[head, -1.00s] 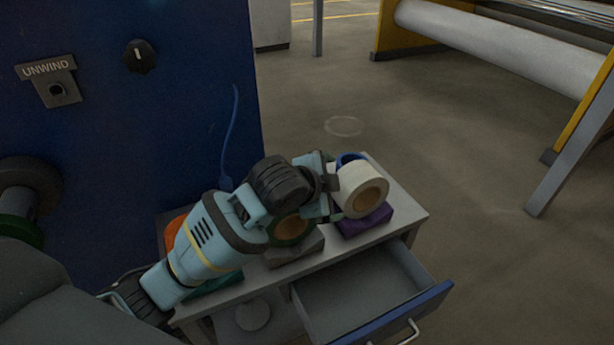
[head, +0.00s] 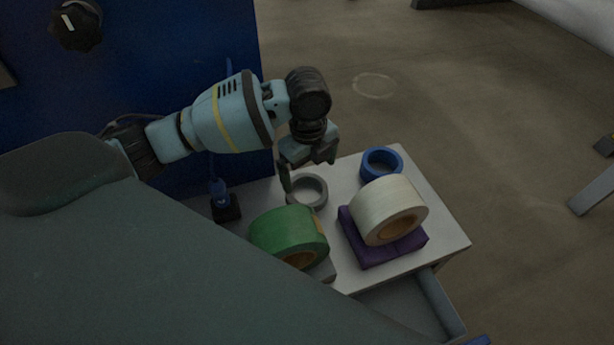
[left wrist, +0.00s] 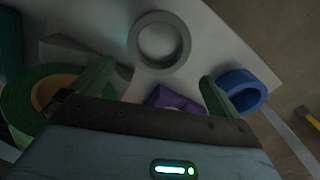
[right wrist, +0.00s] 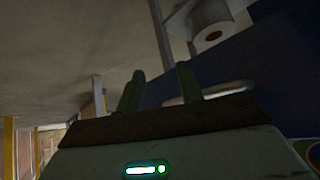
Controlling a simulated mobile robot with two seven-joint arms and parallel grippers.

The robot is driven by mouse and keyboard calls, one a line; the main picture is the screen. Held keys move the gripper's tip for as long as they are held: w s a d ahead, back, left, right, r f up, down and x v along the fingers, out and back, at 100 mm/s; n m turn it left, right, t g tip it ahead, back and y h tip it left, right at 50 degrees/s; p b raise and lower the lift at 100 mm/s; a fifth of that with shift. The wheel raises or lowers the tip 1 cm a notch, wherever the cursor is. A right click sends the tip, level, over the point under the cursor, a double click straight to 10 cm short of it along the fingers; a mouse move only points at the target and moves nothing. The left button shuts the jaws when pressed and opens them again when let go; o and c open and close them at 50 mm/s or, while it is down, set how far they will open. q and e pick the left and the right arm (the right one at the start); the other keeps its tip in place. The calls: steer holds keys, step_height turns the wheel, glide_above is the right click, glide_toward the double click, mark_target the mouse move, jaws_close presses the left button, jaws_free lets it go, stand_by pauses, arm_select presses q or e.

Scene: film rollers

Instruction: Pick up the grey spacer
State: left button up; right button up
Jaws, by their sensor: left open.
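The grey spacer is a plain ring (head: 322,197) lying flat on the light grey tabletop, between the green roll and the blue ring. It also shows whole in the left wrist view (left wrist: 186,42), just beyond the fingertips. My left gripper (head: 307,170) is above the spacer's far side, its jaws pointing down; one finger overlaps the ring's left edge. In the left wrist view its jaws (left wrist: 155,72) are open and empty. I cannot tell whether a finger touches the ring. My right gripper (right wrist: 160,70) is open and empty, away from the table.
A green roll (head: 284,229) stands close in front of the spacer. A white roll (head: 385,205) rests on a purple block (head: 366,250) to the right, with a blue ring (head: 368,168) behind it. A blue machine panel (head: 150,60) rises at the left. A drawer (head: 400,305) is open in front.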

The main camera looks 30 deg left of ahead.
mark_target(307, 197)
arm_select(q)
steer(key=shift+a+f, duration=0.15)
steer(key=shift+f, duration=1.9)
steer(key=shift+a+f, duration=0.15)
steer(key=shift+f, duration=1.85)
steer(key=shift+w, duration=0.1)
steer(key=c, duration=0.8)
steer(key=shift+c, duration=0.2)
step_height(307, 197, up, 10)
